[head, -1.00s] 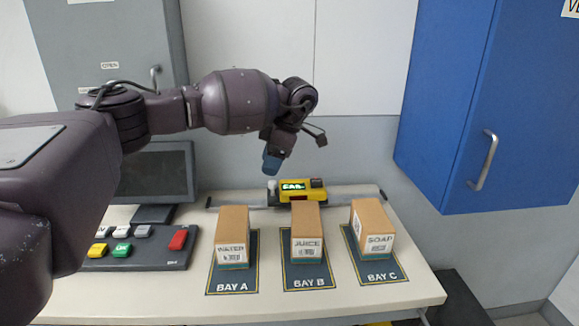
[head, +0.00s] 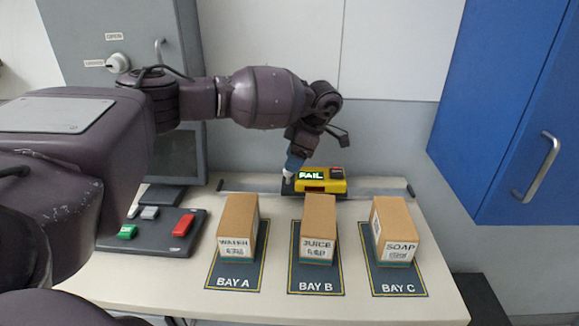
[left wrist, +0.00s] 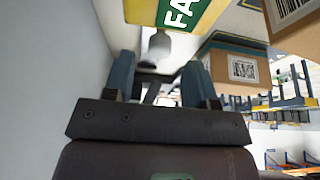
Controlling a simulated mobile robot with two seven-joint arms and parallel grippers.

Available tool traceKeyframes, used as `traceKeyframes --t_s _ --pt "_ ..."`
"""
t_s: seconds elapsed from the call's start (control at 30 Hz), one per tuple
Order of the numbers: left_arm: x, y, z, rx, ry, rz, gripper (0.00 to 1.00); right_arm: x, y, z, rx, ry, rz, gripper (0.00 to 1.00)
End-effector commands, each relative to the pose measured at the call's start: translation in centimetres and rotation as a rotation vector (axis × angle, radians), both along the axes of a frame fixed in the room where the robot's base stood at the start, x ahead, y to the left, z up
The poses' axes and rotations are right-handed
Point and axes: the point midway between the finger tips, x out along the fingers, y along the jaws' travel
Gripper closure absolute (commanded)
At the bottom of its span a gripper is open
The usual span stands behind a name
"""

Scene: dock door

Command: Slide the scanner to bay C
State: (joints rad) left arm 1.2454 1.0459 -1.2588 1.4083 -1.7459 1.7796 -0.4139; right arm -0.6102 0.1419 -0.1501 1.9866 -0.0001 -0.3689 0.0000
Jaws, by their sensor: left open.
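The yellow scanner (head: 322,184) sits on the grey rail (head: 375,189) behind bay B (head: 316,284); its green screen reads FAIL. A pale knob (head: 288,175) stands at its left end. My left gripper (head: 292,166) is above and at this knob. In the left wrist view the knob (left wrist: 160,44) shows between the spread fingers of my left gripper (left wrist: 158,72), with the scanner (left wrist: 142,10) at the top edge. I cannot tell whether the fingers touch the knob. Bay C (head: 398,284) is the right-hand mat. My right gripper is out of view.
Boxes marked WATER (head: 238,222), JUICE (head: 319,222) and SOAP (head: 396,230) stand on the mats in front of the rail. A button panel (head: 150,238) and monitor (head: 176,160) are left. A blue cabinet (head: 490,120) hangs at right. The rail right of the scanner is clear.

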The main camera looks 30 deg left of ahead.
Motion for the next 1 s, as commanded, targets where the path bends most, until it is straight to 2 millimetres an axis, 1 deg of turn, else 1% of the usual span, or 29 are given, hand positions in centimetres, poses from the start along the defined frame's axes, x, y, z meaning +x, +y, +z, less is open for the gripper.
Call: traceKeyframes --t_s 0.1,0.23,0.4,0.63,0.9,0.97,1.0 --pt "-0.3 0.5 -1.4 0.001 0.001 0.0 0.48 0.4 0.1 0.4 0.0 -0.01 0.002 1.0" --pt "-0.6 0.9 -2.5 0.0 0.001 0.0 0.48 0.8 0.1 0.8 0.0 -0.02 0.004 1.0" --pt "-0.6 1.1 -2.9 0.0 -0.001 0.0 0.48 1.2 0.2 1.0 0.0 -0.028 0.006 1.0" --pt "-0.7 1.1 -2.9 0.0 -0.001 0.0 0.48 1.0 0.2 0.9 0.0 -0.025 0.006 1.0" --pt "-0.6 1.1 -2.9 0.0 0.0 0.0 0.9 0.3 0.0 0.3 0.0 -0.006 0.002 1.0" --pt "-0.6 1.1 -2.9 0.0 0.0 0.0 0.99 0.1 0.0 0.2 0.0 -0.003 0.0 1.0" --pt "-0.6 1.1 -2.9 0.0 0.0 0.0 1.0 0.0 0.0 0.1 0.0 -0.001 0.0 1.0"
